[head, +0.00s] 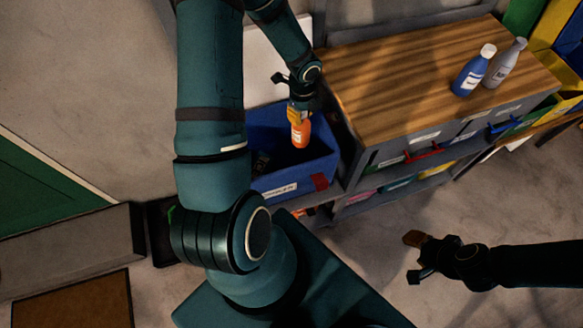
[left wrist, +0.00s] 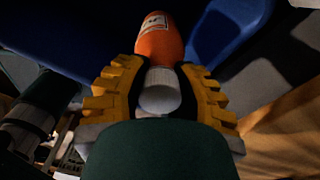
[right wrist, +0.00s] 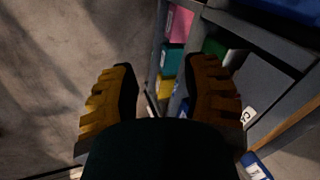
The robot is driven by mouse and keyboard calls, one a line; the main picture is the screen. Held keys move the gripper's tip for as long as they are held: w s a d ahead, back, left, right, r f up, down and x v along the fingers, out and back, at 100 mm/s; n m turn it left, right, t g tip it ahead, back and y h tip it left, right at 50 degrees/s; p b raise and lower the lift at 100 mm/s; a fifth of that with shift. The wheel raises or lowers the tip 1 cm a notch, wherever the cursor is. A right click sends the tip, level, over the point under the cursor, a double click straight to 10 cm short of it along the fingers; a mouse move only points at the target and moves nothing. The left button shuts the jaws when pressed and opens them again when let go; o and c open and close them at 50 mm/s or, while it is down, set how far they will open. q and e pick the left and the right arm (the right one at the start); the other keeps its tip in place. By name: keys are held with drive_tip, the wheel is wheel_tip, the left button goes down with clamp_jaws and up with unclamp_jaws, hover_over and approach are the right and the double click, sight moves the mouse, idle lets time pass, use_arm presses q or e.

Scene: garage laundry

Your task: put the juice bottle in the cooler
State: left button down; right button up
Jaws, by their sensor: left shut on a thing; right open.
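The orange juice bottle (head: 300,134) hangs in my left gripper (head: 299,108), over the open blue cooler (head: 318,174). In the left wrist view the left gripper (left wrist: 160,92) is shut around the white cap end of the bottle (left wrist: 160,40), with the orange body pointing away into the blue interior. I cannot tell whether the bottle touches the cooler's floor. My right gripper (head: 416,258) is open and empty over the floor at the right; its two fingers (right wrist: 161,95) stand apart in the right wrist view.
A wooden-topped cabinet (head: 400,80) stands right of the cooler, with a blue bottle (head: 473,71) and a grey bottle (head: 505,63) on top. Its shelves hold several coloured bins. Bare floor (head: 375,265) lies in front of the cabinet. A brown mat (head: 70,302) is at lower left.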

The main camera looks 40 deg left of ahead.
sight(301, 139)
use_arm(q)
wheel_tip(301, 139, down, 2)
drive_tip(key=shift+b, duration=0.5)
wheel_tip(301, 139, down, 11)
drive_tip(key=b, duration=0.3)
drive_tip(key=shift+r+b, duration=0.1)
drive_tip(key=shift+b, duration=0.2)
use_arm(e)
drive_tip(key=f, duration=0.3)
drive_tip(key=s+f, duration=0.1)
drive_tip(key=f, duration=0.1)
drive_tip(key=shift+a+f, duration=0.15)
drive_tip(key=shift+f, duration=0.25)
use_arm(q)
drive_tip(key=shift+f+b, duration=0.3)
drive_tip(key=shift+f, duration=0.05)
drive_tip(key=c, duration=0.8)
unclamp_jaws()
drive_tip(key=shift+o, duration=0.2)
use_arm(e)
drive_tip(key=shift+s+f, duration=0.15)
drive_tip(key=shift+f, duration=0.05)
use_arm(q)
drive_tip(key=shift+r, duration=0.15)
use_arm(e)
drive_tip(key=shift+r, duration=0.15)
